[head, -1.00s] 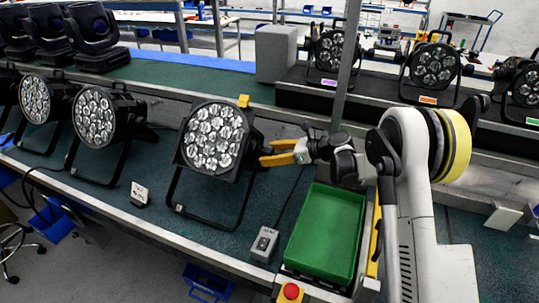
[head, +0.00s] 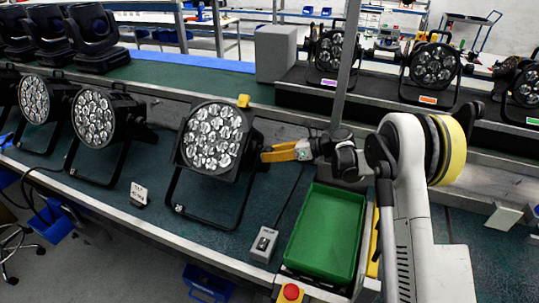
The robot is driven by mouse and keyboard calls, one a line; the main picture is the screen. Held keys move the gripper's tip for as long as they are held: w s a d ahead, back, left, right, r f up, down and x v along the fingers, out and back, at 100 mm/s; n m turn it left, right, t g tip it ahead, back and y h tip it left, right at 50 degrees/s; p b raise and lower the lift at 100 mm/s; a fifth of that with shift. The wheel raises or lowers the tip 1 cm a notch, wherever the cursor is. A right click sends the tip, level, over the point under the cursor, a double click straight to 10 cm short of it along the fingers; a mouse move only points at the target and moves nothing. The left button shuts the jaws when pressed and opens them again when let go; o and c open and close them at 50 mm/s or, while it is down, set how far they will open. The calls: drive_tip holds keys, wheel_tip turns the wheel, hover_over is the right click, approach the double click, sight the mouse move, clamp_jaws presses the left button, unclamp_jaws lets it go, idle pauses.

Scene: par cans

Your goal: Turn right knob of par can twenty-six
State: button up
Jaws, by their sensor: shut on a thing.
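A black par can (head: 212,141) with a cluster of round lenses stands on its bracket on the workbench, near the middle of the head view. No number twenty-six can be read on it. My gripper (head: 265,154), with yellow fingers, is at the right side of this par can, where the bracket meets the housing. The fingers are shut on the right knob, which they hide. A small yellow part (head: 243,101) sits at the top right of the housing.
A green tray (head: 324,238) lies below my arm. A grey switch box (head: 263,244) and a red button (head: 291,292) are near the front edge. More par cans (head: 94,118) stand left. A thin metal post (head: 346,60) rises behind my gripper.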

drive_tip(key=m+g+y, duration=0.1)
drive_tip(key=m, duration=0.1)
drive_tip(key=m+g+b, duration=0.1)
drive_tip(key=m, duration=0.1)
drive_tip(key=shift+f+m+y, duration=0.1)
drive_tip(key=shift+m+y, duration=0.2)
drive_tip(key=shift+y, duration=0.1)
drive_tip(key=m+g+y+b, duration=0.1)
drive_tip(key=m+b, duration=0.1)
drive_tip(key=m, duration=0.1)
drive_tip(key=shift+m+y, duration=0.3)
drive_tip(key=shift+m, duration=0.1)
drive_tip(key=shift+g, duration=0.4)
drive_tip(key=o, duration=1.2)
drive_tip(key=shift+a, duration=0.1)
